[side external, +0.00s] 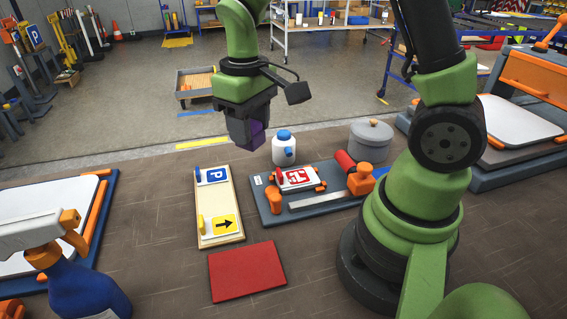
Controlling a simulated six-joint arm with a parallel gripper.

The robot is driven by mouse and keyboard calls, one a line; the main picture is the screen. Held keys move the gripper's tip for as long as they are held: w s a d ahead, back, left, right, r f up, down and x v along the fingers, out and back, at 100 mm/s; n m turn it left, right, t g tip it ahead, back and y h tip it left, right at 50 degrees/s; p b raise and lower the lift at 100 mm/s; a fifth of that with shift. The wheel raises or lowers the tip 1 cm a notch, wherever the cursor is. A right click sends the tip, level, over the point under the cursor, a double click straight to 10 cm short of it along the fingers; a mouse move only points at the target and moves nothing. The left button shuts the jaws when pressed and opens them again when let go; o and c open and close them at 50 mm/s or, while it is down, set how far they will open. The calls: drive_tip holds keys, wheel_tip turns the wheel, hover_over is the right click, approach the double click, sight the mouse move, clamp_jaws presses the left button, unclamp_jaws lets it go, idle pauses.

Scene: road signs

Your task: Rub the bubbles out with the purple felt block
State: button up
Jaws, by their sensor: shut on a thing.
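My gripper (243,132) is shut on the purple felt block (254,136). It holds the block in the air above the back end of a wooden board (219,192). Part of the block is hidden by the jaws. The board carries a blue sticker with a white P (214,175) and a yellow sticker with a black arrow (224,225). A small white sign with a red symbol (297,179) sits on a dark grey tray (262,211) to the right. I cannot make out any bubbles at this size.
The tray also holds a red roller (345,162), an orange tool (361,180) and a metal ruler (331,200). A white bottle (284,150) and a grey lidded pot (371,141) stand behind. A red mat (247,272) lies in front. A spray bottle (78,285) stands front left.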

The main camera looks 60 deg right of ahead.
drive_tip(key=s+d+f+m, duration=0.1)
drive_tip(key=d+f+m, duration=0.1)
drive_tip(key=d, duration=0.1)
drive_tip(key=s+d+f+m, duration=0.2)
drive_tip(key=d+m, duration=0.1)
drive_tip(key=s+d+f+m, duration=0.2)
drive_tip(key=d+f+m, duration=0.1)
drive_tip(key=d, duration=0.1)
drive_tip(key=shift+d, duration=0.1)
drive_tip(key=shift+s+d+f, duration=0.1)
drive_tip(key=shift+s+f, duration=0.05)
drive_tip(key=shift+f, duration=0.05)
hover_over(302, 176)
drive_tip(key=shift+f, duration=2.15)
drive_tip(key=shift+f, duration=0.65)
